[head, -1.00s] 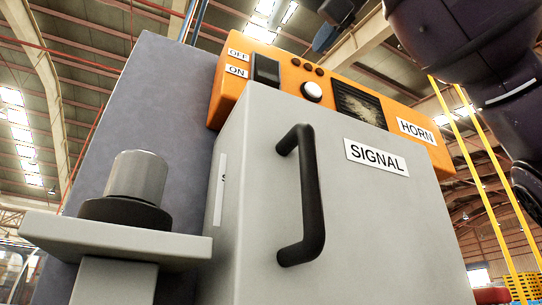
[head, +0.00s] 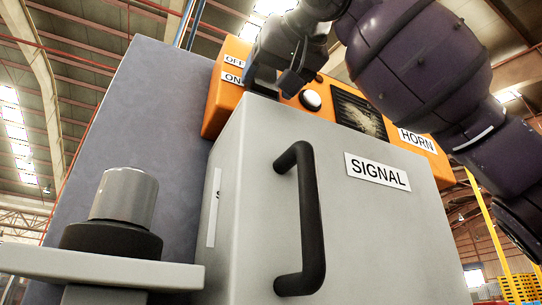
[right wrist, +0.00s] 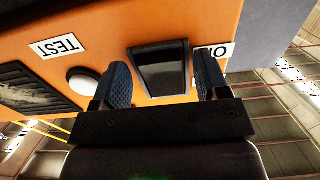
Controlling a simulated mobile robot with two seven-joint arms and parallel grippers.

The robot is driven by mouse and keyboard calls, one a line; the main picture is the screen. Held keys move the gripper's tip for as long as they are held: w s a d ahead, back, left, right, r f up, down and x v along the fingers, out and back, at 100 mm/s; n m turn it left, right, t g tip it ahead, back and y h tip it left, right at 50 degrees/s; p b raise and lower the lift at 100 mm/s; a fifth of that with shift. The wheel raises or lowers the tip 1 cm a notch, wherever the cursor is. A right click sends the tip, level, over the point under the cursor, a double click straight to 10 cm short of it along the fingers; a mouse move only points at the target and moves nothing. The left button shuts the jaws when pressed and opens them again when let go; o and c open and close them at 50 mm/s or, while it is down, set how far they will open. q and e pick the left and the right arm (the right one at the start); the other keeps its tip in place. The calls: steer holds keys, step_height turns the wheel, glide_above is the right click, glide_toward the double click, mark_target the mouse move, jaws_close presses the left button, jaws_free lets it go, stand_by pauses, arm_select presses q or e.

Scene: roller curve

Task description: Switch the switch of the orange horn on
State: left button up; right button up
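In the head view my right gripper (head: 272,84) is in front of the box's left part and hides most of the switch. In the right wrist view the black rocker switch (right wrist: 162,70) lies between the two blue-padded fingers of my right gripper (right wrist: 162,84), which is open. I cannot tell whether the fingers touch the panel. My left gripper is not in view.
A white button (head: 310,100) and a dark grille (head: 358,114) are beside the switch, close to my right gripper. The SIGNAL cabinet (head: 370,230) has a black handle (head: 303,220). A grey knob (head: 124,199) stands on a ledge at lower left.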

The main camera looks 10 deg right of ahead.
steer(key=c, duration=0.8)
steer(key=shift+f+t+b, duration=0.2)
steer(key=shift+t+b, duration=0.1)
steer(key=shift+b, duration=0.6)
steer(key=shift+w, duration=0.15)
steer(key=shift+t+b, duration=0.3)
steer(key=shift+b, duration=0.1)
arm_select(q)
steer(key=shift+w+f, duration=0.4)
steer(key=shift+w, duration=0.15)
arm_select(e)
steer(key=shift+r, duration=0.1)
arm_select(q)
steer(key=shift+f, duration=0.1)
arm_select(e)
steer(key=o, duration=0.9)
steer(key=shift+o, duration=0.2)
